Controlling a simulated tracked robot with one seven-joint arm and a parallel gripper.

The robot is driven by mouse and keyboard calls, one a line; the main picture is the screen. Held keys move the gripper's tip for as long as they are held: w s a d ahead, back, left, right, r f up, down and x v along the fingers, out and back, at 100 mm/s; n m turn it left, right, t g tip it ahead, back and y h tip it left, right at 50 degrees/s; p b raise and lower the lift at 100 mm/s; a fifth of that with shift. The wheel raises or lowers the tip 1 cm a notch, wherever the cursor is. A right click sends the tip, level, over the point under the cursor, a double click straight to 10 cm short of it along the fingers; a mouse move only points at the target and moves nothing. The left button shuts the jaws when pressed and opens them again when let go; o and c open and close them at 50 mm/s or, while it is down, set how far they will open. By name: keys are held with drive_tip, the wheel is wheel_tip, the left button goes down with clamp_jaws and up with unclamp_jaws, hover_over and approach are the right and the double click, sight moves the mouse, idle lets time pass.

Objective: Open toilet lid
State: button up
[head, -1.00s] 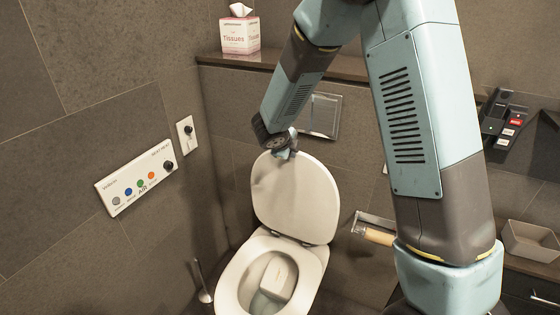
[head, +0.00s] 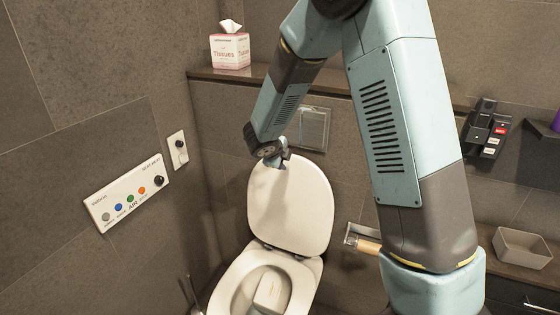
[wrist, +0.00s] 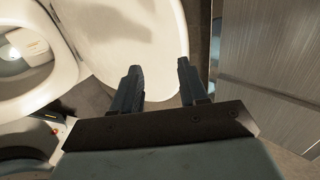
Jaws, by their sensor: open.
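The white toilet lid (head: 297,210) stands raised above the bowl, nearly upright, with the wall behind it. The toilet seat (head: 225,290) lies down on the bowl. My gripper (wrist: 158,65) is open, with its two fingers apart and nothing seen held between them. In the head view it is at the lid's top left edge, partly hidden by my wrist. In the wrist view the fingers overlap the lid (wrist: 120,35) near its rim; I cannot tell whether they touch it. The seat (wrist: 68,65) shows at the left there.
A flush plate (head: 313,128) is on the wall behind the lid. A tissue box (head: 230,51) stands on the ledge (head: 325,84). A button panel (head: 128,197) is on the left wall. A paper roll (head: 368,247) hangs right of the toilet.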

drive_tip(key=v, duration=1.2)
drive_tip(key=shift+s+r, duration=0.2)
drive_tip(key=shift+s, duration=0.05)
drive_tip(key=s+d+r+m+g, duration=0.1)
drive_tip(key=s+d+r+m, duration=0.55)
drive_tip(key=m, duration=0.55)
drive_tip(key=s+d+r+m+g, duration=0.2)
drive_tip(key=s+d+r+m, duration=0.2)
drive_tip(key=s+d+m, duration=0.55)
drive_tip(key=s+d+r+m+y, duration=0.1)
drive_tip(key=s+m, duration=0.5)
drive_tip(key=m, duration=0.7)
drive_tip(key=s+d+r+m+y, duration=0.2)
drive_tip(key=s+m, duration=0.5)
drive_tip(key=m, duration=0.6)
drive_tip(key=shift+d+r+m+t+y, duration=0.25)
drive_tip(key=shift+d+m+t+y, duration=0.15)
drive_tip(key=shift+y, duration=0.3)
